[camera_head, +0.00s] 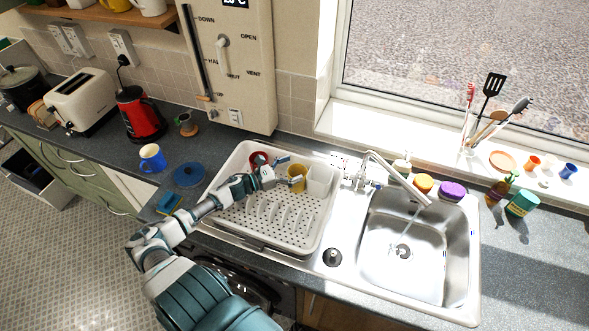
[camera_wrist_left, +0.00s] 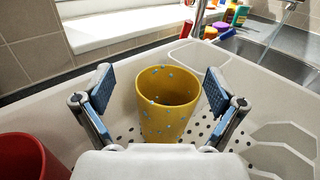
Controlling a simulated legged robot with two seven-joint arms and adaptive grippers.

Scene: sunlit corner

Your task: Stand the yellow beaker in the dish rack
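The yellow beaker (camera_head: 298,183) with pale blue spots stands upright inside the white dish rack (camera_head: 236,163), near its back right. It also shows in the left wrist view (camera_wrist_left: 166,112), mouth up, its base partly hidden by the gripper body. My left gripper (camera_head: 285,176) reaches over the rack to the beaker. In the left wrist view its two fingers (camera_wrist_left: 160,90) are spread, one on each side of the beaker, with gaps between pads and wall. My right gripper is not in view.
A red cup (camera_head: 258,160) stands in the rack just left of the beaker. White plate slots (camera_head: 275,215) fill the rack's middle, and a white cutlery holder (camera_head: 320,179) is at its right. The tap (camera_head: 395,178) and sink (camera_head: 410,240) lie further right.

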